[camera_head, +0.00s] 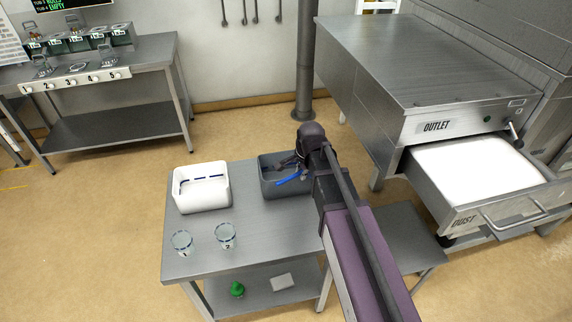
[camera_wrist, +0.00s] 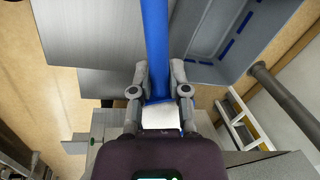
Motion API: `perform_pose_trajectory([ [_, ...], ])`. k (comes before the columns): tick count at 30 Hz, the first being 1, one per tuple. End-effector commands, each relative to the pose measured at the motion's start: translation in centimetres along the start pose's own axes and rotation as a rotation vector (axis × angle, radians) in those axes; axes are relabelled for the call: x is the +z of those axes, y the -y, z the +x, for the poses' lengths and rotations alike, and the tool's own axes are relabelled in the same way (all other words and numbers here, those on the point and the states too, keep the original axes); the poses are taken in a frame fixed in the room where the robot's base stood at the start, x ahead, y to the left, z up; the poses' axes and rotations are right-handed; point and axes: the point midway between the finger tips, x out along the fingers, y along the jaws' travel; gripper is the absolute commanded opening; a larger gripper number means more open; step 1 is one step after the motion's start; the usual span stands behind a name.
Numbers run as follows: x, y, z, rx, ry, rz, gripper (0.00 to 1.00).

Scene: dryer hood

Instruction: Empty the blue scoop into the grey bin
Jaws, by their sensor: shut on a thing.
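The grey bin (camera_head: 268,189) stands at the back of the table, right of the white bin. My gripper (camera_head: 291,171) is over the grey bin in the head view and partly covers it. It is shut on the blue scoop (camera_head: 290,180), of which only a small blue part shows there. In the wrist view the scoop's blue handle (camera_wrist: 156,45) runs from between the fingertips (camera_wrist: 160,92) up past the top edge. The grey bin (camera_wrist: 262,42) shows at upper right there, with blue dashes on its inside. The scoop's bowl and its contents cannot be made out.
The white bin (camera_head: 203,203) stands left of the grey bin, with two clear beakers (camera_head: 225,238) (camera_head: 182,244) in front. The metal table (camera_head: 255,250) is bare in front of the grey bin. At right, an open drawer (camera_head: 415,182) of white material juts out below the outlet cabinet (camera_head: 420,70).

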Motion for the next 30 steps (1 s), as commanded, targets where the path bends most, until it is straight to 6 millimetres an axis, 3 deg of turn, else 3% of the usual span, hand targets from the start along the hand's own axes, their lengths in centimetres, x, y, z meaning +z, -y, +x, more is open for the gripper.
perform_pose_trajectory([
  [8, 1.0, 2.8, 1.1, 0.007, -0.008, 0.047, 0.0],
  [14, 3.0, 7.3, 2.8, 0.016, -0.026, 0.136, 0.0],
  [24, 9.0, 16.3, 6.1, 0.02, -0.07, 0.333, 0.0],
  [30, 12.5, 20.2, 7.5, 0.015, -0.091, 0.429, 0.0],
])
